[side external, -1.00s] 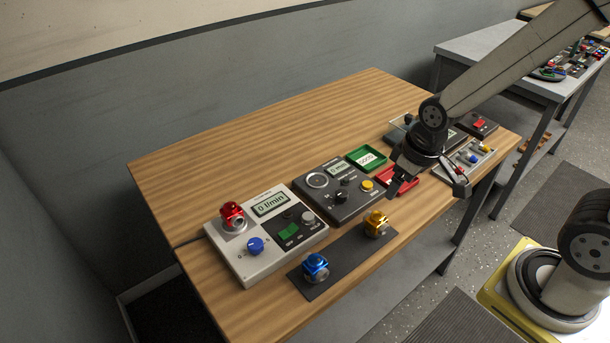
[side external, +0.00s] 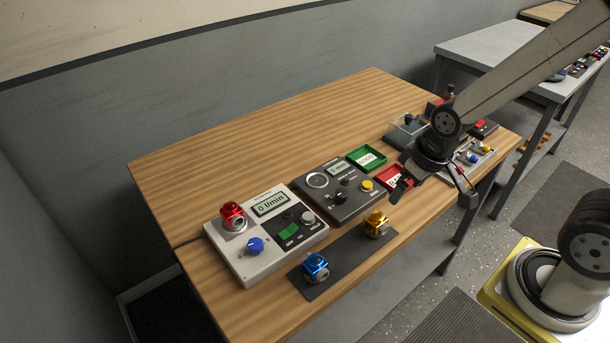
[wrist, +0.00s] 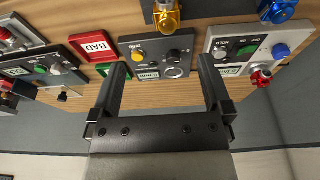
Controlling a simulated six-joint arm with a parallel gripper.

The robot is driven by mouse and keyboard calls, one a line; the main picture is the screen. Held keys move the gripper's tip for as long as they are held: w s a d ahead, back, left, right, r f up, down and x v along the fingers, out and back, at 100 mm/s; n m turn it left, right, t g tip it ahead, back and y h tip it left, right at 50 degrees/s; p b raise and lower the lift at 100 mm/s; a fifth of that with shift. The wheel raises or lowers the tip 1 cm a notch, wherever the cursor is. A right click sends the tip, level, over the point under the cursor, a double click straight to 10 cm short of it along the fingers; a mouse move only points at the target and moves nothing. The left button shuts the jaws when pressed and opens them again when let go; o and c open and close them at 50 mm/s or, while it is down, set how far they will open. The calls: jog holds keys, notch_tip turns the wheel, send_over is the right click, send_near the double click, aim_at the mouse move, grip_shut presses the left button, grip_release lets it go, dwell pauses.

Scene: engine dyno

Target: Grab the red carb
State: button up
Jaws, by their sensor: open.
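The red carb (side external: 232,213) stands upright on the left part of the white flow meter box (side external: 242,267), whose display reads 0 l/min. In the wrist view the red carb (wrist: 261,78) is at the right, beyond my right-hand finger. My gripper (side external: 431,199) is open and empty above the right end of the bench, well away from the red carb. Its two fingers also show apart in the wrist view (wrist: 162,67), with the dark tester between them. A blue carb (side external: 315,266) and a yellow carb (side external: 376,223) sit on the dark mat (side external: 345,258).
A dark tester box (side external: 340,200) stands between the white box and my gripper. A green GOOD tray (side external: 380,155) and a red BAD tray (side external: 389,174) lie beyond it. The back left of the wooden bench (side external: 230,150) is clear.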

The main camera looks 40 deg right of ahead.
jog(key=n+g+y, duration=0.2)
jog(key=n+y, duration=0.4)
jog(key=n, duration=1.1)
send_near(234, 204)
jog(key=x, duration=0.5)
jog(key=shift+s+d+f, duration=0.15)
jog(key=shift+d+f, duration=0.1)
jog(key=shift+w+a+f+n+g, duration=0.1)
jog(key=shift+w+a+n+g, duration=0.15)
jog(key=shift+a+n, duration=0.25)
jog(key=shift+x, duration=1.25)
jog(key=shift+f, duration=0.1)
